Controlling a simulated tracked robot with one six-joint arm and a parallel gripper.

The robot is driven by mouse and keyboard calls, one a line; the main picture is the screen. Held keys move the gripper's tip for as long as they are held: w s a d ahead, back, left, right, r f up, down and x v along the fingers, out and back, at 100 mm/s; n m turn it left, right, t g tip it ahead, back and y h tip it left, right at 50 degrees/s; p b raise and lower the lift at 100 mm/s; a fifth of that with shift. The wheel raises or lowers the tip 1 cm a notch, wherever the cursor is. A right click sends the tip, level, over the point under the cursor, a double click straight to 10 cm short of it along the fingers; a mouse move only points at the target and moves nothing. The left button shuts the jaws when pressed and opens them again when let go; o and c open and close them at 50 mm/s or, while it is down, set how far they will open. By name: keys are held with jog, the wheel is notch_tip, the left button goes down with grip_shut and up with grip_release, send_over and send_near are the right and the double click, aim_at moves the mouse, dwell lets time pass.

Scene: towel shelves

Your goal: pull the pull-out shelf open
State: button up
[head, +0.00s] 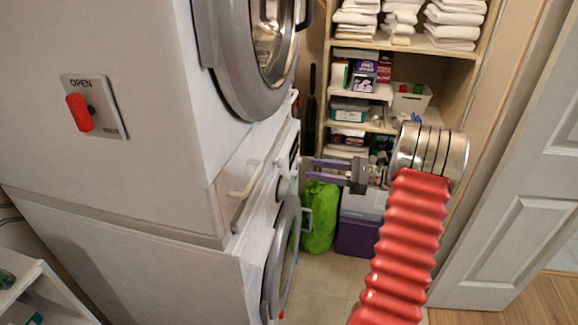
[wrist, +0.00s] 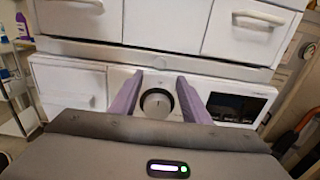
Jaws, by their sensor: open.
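The stacked white appliances (head: 200,130) stand at the left in the head view. In the wrist view a grey horizontal strip (wrist: 160,52) runs between the upper white fronts and the lower control panel; I cannot tell for certain whether it is the pull-out shelf's front.
Shelves with folded towels (head: 400,18) and boxes (head: 365,75) stand behind my arm. A green bag (head: 320,215) and a purple box (head: 358,238) are on the floor. A white door (head: 520,190) is at the right. Tiled floor (head: 312,300) is clear before the lower appliance.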

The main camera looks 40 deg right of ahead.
jog(key=x, duration=0.9)
jog(key=shift+w, duration=0.1)
jog(key=shift+c, duration=0.2)
grip_shut()
